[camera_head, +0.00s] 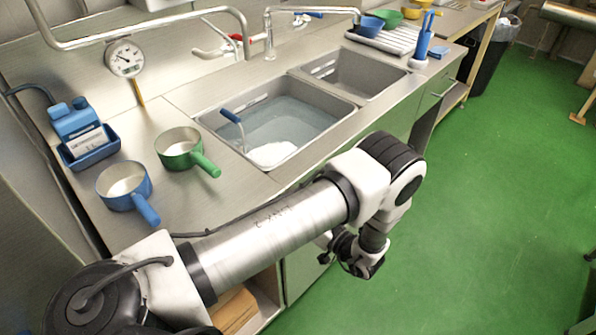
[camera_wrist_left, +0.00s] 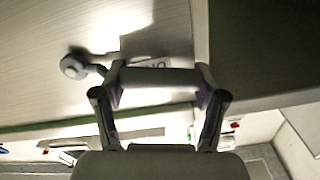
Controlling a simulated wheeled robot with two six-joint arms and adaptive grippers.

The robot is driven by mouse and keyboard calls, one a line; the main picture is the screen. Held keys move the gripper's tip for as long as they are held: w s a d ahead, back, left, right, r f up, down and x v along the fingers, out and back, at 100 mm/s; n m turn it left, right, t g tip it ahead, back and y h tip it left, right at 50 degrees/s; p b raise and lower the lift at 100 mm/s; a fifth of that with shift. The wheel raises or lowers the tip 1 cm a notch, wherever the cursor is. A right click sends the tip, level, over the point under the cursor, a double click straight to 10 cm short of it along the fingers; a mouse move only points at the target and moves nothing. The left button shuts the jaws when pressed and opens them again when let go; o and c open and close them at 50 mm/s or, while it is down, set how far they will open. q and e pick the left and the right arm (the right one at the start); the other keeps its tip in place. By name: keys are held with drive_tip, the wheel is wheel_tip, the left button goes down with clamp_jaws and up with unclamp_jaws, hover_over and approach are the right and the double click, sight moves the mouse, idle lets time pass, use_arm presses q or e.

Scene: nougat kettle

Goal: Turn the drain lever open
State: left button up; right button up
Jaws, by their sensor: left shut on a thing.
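In the left wrist view, a grey drain lever (camera_wrist_left: 160,77) lies crosswise between the two fingers of my left gripper (camera_wrist_left: 159,86), which is shut on it. A round grey knob (camera_wrist_left: 73,67) sits at the lever's left end on a pale panel. A small label behind the lever is partly covered, so I cannot read it fully. In the head view, my left gripper (camera_head: 358,263) points down low in front of the sink cabinet, and the lever is hidden there. My right gripper is not in view.
A double sink stands above; its near basin (camera_head: 277,110) holds water, a white mass and a blue-handled tool (camera_head: 232,118). A blue pan (camera_head: 112,190) and a green pan (camera_head: 181,143) stand on the counter at left. The green floor (camera_head: 490,190) at right is clear.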

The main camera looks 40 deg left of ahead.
use_arm(q)
drive_tip(key=r+m, duration=0.1)
drive_tip(key=w+r+m, duration=0.1)
drive_tip(key=shift+m, duration=0.3)
drive_tip(key=o, duration=1.7)
drive_tip(key=shift+f, duration=0.1)
wheel_tip(320, 180, up, 10)
drive_tip(key=shift+c, duration=0.5)
